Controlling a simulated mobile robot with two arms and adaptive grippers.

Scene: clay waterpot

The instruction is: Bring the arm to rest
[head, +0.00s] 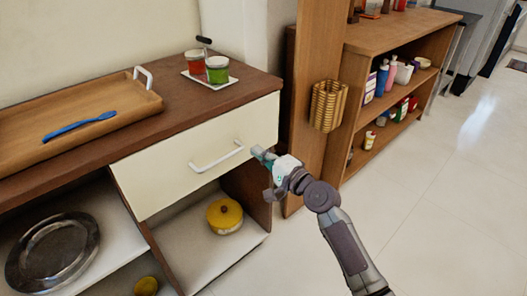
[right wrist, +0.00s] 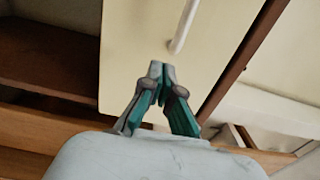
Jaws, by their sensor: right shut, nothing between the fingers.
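My right gripper (head: 263,155) is in front of the cream drawer (head: 200,150), near its right end and just right of its white bar handle (head: 217,157). In the right wrist view, the gripper (right wrist: 162,72) has its teal fingertips together with nothing between them. The drawer handle (right wrist: 183,28) shows there just beyond the fingertips, and I cannot tell whether they touch it. The drawer looks shut. My left gripper is in neither view.
A wooden tray (head: 60,122) with a blue brush (head: 80,125) and a small white tray (head: 232,80) with two jars stand on the counter. Below are a yellow pot (head: 224,216) and a metal plate (head: 53,252). A shelf unit (head: 400,35) stands behind. The floor at right is clear.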

